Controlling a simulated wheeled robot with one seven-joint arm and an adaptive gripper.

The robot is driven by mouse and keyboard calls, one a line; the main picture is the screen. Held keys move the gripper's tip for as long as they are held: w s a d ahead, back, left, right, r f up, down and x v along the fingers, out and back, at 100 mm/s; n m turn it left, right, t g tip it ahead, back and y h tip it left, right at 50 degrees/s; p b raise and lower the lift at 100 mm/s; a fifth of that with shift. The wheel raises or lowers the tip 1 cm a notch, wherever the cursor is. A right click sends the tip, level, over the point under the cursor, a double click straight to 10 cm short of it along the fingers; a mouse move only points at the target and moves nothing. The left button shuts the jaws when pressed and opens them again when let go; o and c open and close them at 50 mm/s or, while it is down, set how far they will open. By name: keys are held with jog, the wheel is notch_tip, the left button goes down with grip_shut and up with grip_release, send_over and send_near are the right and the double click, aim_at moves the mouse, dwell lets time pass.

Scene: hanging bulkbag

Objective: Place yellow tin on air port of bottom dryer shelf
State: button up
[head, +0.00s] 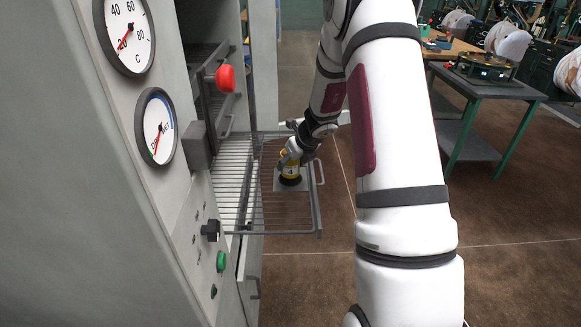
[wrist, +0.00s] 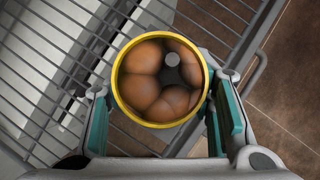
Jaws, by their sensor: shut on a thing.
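The yellow tin (head: 290,169) is upright at the pulled-out wire shelf (head: 272,228) of the dryer. In the wrist view I look down into the tin (wrist: 118,92), which has a yellow rim and several brown round things inside. My gripper (head: 296,151) is shut on the tin, with one finger pad on each side; the gripper also shows in the wrist view (wrist: 160,112). A grey square plate (head: 300,184) shows beneath the tin. I cannot tell whether the tin touches it. No air port is clearly seen; the tin may cover it.
The dryer's front panel (head: 187,235) stands at the left with two gauges and knobs. A red knob (head: 225,78) sits on a lever above the shelf. A green-legged table (head: 492,88) stands at the right. The brown floor between is clear.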

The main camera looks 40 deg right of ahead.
jog(key=shift+f, duration=1)
jog(key=shift+w+f+b, duration=0.1)
jog(key=shift+f+b, duration=0.1)
jog(key=shift+b, duration=0.3)
jog(key=o, duration=1.2)
jog(key=shift+o, duration=0.2)
jog(key=shift+r, duration=0.1)
jog(key=shift+r+p, duration=0.2)
jog(key=shift+p, duration=0.15)
jog(key=p+v, duration=0.3)
jog(key=v, duration=0.9)
jog(key=shift+f, duration=0.15)
